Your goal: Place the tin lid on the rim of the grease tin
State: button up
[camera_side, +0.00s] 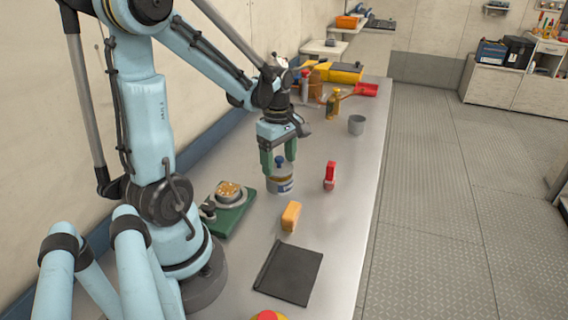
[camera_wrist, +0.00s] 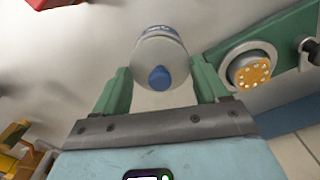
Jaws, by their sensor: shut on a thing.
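The grease tin (camera_side: 284,187), pale with a blue label, stands upright on the metal bench below my gripper (camera_side: 278,166). The tin lid (camera_side: 281,172) has a blue knob on top and is at the top of the tin. In the wrist view, the blue knob (camera_wrist: 160,77) shows between the green fingers of my gripper (camera_wrist: 162,84), with the tin (camera_wrist: 163,33) beyond it. My gripper is shut on the lid. The lid looks roughly in line with the tin, but I cannot tell whether it touches the rim all round.
A green plate with a round fitting (camera_side: 230,205) is to the left. An orange block (camera_side: 291,216), a red item (camera_side: 330,176) and a dark mat (camera_side: 288,272) lie nearby. A grey cup (camera_side: 356,124) stands further back. The bench's right side is mostly clear.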

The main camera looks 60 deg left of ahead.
aim_at(279, 157)
jog(key=shift+f, duration=0.65)
jog(key=o, duration=1)
jog(key=shift+f, duration=0.15)
jog(key=shift+o, duration=0.2)
notch_tip(279, 157, up, 12)
jog(key=w+d+f+m+t, duration=0.2)
jog(key=d+m+t, duration=0.5)
jog(key=d+m, duration=1)
jog(key=shift+f+m, duration=0.15)
jog(key=shift+m, duration=2.55)
